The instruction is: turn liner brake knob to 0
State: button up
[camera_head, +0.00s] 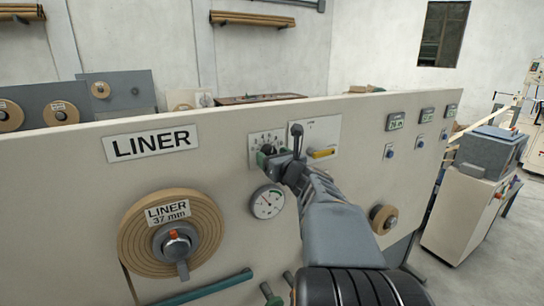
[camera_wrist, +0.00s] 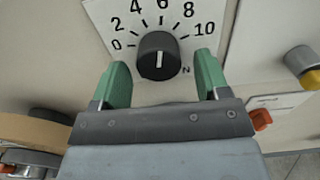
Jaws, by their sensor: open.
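The liner brake knob (camera_wrist: 157,56) is round and black, on a white dial plate (camera_wrist: 96,14) marked 0 to 10, with 0 at left and 10 at right. Its white line shows on the lower half of its face, below centre, not at a number. My gripper (camera_wrist: 162,78) is open, with green fingers on the left and right of the knob and a gap to each side. I cannot tell whether the tips reach as far as the knob. In the head view my gripper (camera_head: 268,156) is in front of the plate (camera_head: 254,139) and partly hides it.
A round gauge (camera_head: 267,201) sits just below the plate, and a yellow handle (camera_head: 322,153) is to its right. The LINER label (camera_head: 151,143) and a tan liner roll (camera_head: 135,230) are at left. Several small displays (camera_head: 396,121) are at right on the same panel.

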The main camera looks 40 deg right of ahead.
jog(key=shift+w, duration=0.25)
jog(key=shift+c, duration=0.3)
jog(key=c, duration=0.9)
jog(key=shift+f, duration=0.1)
jog(key=shift+b, duration=0.4)
jog(key=shift+d+r+n+b, duration=0.15)
jog(key=shift+n+b, duration=4.3)
jog(key=shift+b, duration=0.15)
jog(key=shift+d+r+n+b, duration=0.1)
jog(key=shift+n+b, duration=4.35)
jog(key=shift+b, duration=0.15)
